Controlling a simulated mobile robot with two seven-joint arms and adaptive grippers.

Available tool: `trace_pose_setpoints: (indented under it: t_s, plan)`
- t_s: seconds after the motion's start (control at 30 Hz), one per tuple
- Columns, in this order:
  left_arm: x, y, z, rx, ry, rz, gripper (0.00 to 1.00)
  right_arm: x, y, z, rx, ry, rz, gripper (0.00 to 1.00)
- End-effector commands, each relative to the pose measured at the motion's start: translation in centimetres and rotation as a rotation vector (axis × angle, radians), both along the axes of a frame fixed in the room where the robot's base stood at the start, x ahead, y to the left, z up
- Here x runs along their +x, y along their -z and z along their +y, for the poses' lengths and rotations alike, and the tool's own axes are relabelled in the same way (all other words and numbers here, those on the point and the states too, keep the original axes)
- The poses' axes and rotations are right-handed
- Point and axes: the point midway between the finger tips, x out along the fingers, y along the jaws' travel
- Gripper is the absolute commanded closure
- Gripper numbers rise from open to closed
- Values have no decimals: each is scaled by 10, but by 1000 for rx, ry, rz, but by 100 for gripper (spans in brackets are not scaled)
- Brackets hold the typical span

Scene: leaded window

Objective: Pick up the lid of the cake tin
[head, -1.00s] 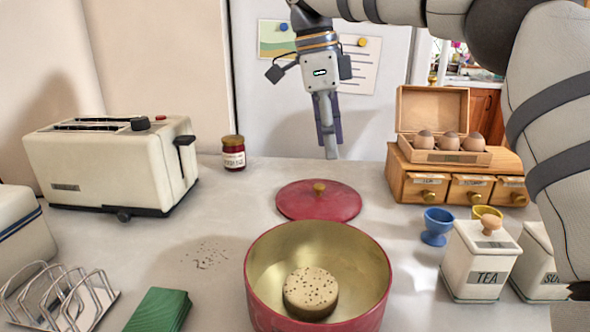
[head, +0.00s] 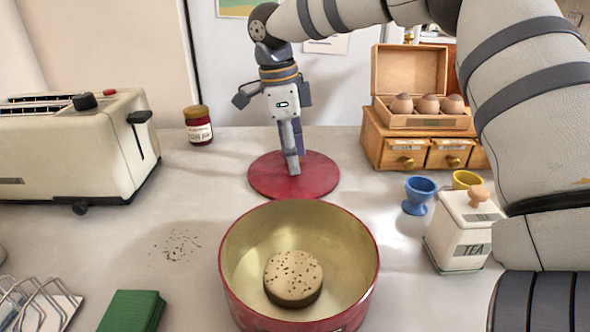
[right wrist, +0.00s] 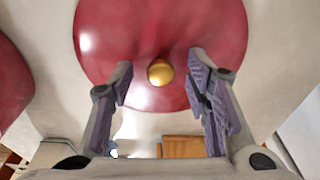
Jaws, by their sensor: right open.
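The red round lid (head: 262,178) of the cake tin lies flat on the worktop behind the open tin. In the right wrist view the lid (right wrist: 105,45) shows its gold knob (right wrist: 160,73) between my two fingertips, a little beyond them. My right gripper (head: 294,168) points down over the lid, open and empty; in the head view it hides the knob. It also shows in the right wrist view (right wrist: 162,80) with its fingers apart on both sides of the knob. The red tin (head: 235,285), gold inside, stands open with a speckled cake (head: 293,277) in it. My left gripper is not in view.
A toaster (head: 75,150) and a jam jar (head: 198,126) stand to the left. A wooden egg box (head: 415,120), egg cups (head: 419,194) and a tea canister (head: 462,232) are on the right.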

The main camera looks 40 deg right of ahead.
Motion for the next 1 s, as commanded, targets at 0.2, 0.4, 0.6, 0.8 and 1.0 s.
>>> trace_pose_setpoints:
  t_s: [0.2,0.4,0.6,0.8,1.0]
  plan:
    - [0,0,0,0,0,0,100,0,1,0,0,0,0,63]
    - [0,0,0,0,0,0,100,0,1,0,-1,0,1,100]
    - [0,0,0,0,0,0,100,0,0,0,-1,-1,1,100]
    - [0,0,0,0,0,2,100,1,-8,0,-1,-1,-1,100]
    - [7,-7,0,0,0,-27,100,-14,-56,9,0,-4,-11,100]
